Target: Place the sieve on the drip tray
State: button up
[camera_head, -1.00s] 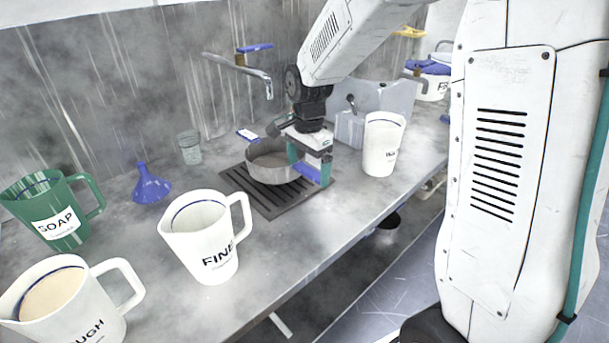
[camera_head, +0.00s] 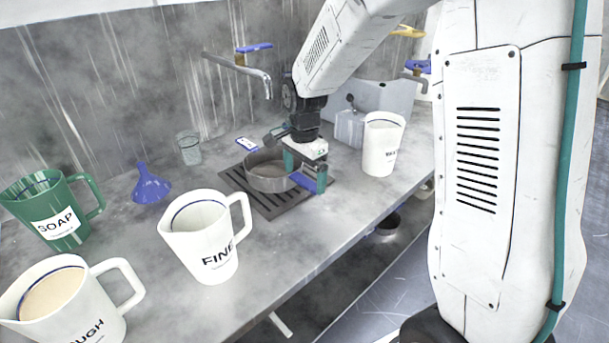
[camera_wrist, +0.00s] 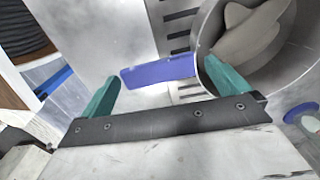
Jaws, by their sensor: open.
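The sieve (camera_head: 268,176) is a round metal pan with a blue handle (camera_head: 303,182). It sits on the slotted dark grey drip tray (camera_head: 262,202), appearing to rest level, with the handle pointing right. My gripper (camera_head: 305,172) is open at the handle. In the wrist view my gripper's teal fingers (camera_wrist: 163,88) are spread wide, with the blue handle (camera_wrist: 158,70) across the gap between them. The sieve's metal wall (camera_wrist: 205,35) curves at the upper right there, with slots of the drip tray (camera_wrist: 181,22) beside it. Whether a finger touches the handle I cannot tell.
A white jug marked FINE (camera_head: 205,245) stands in front of the tray. Another white jug (camera_head: 382,145) stands to its right. A small glass (camera_head: 189,148), blue funnel (camera_head: 150,185) and green SOAP jug (camera_head: 58,215) are at left. A tap (camera_head: 240,70) hangs behind.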

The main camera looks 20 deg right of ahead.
notch_tip(320, 180, up, 11)
jog(key=s+r+n, duration=0.1)
jog(key=s+n, duration=0.6)
jog(key=s, duration=0.8)
jog(key=s+r+n+t, duration=0.1)
jog(key=s+n, duration=0.6)
jog(key=s, duration=0.7)
jog(key=shift+s+r+n, duration=0.3)
jog(key=shift+s+r, duration=0.1)
jog(key=shift+r, duration=0.4)
